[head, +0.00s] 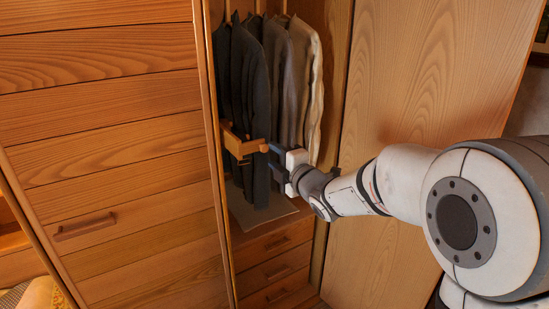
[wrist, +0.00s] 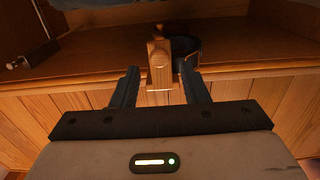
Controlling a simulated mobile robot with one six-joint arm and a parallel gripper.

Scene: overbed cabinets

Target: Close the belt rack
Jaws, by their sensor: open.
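The belt rack (head: 241,144) is a small wooden pull-out piece. It sticks out at the left side of the open wardrobe, in front of the hanging jackets. In the wrist view its wooden end (wrist: 159,60) shows just beyond and between the fingertips. My gripper (head: 272,158) is open, just right of the rack's outer end. In the wrist view my gripper (wrist: 160,72) has one finger on each side of the rack's end, with no clear contact. A dark curved thing, perhaps a belt (wrist: 187,50), shows beside the rack.
Several jackets (head: 270,75) hang close behind the rack and gripper. Drawers (head: 275,270) sit below in the wardrobe. A closed wooden door (head: 110,150) is at left, and an open door panel (head: 400,80) stands at right behind my arm.

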